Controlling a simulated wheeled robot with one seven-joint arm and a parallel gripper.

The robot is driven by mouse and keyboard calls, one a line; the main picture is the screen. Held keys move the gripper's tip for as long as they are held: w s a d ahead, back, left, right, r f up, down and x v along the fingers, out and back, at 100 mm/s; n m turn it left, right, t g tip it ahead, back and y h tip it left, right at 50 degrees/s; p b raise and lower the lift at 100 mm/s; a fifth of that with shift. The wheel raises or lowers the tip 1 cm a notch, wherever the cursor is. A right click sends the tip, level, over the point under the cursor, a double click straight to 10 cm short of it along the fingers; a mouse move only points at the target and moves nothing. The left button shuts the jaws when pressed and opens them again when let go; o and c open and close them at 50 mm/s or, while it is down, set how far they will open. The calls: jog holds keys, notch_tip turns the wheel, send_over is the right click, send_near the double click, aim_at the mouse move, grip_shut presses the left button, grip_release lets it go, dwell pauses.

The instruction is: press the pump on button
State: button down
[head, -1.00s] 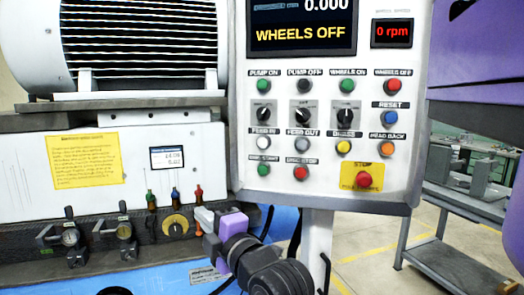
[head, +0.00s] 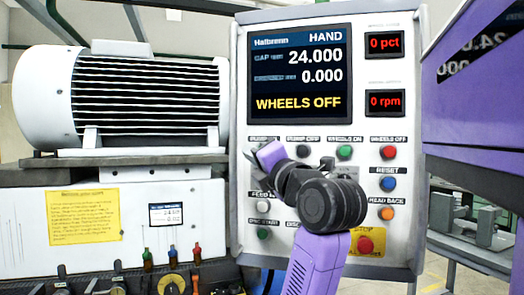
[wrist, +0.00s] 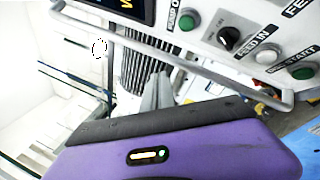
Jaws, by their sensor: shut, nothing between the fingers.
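The green pump on button (wrist: 188,20) shows at the top of the wrist view, beside its partly cut-off label, on the white control panel. My gripper (head: 258,152) is in front of that corner in the head view. In the wrist view its grey fingers (wrist: 157,90) are together and empty, left of and below the button. I see no contact with the button; the exact gap cannot be told.
A metal guard rail (wrist: 190,62) runs along the panel edge in the wrist view. The white feed in button (wrist: 265,56) and another green button (wrist: 302,72) are close by. The panel display (head: 300,75) reads WHEELS OFF. A ribbed white motor housing (head: 50,97) stands left.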

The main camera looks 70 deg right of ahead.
jog(key=shift+d, duration=0.1)
jog(key=w+d+b, duration=0.1)
jog(key=d, duration=0.7)
jog(key=shift+d, duration=0.25)
jog(key=shift+w+d, duration=0.1)
dwell(1.9)
jog(key=shift+d, duration=0.3)
jog(key=shift+w+d, duration=0.1)
jog(key=shift+d, duration=0.45)
dwell(1.0)
jog(key=shift+a, duration=0.9)
jog(key=shift+a, duration=0.1)
jog(key=shift+s+a, duration=0.25)
jog(key=shift+a, duration=0.95)
jog(key=shift+s+a, duration=0.2)
jog(key=shift+a, duration=1)
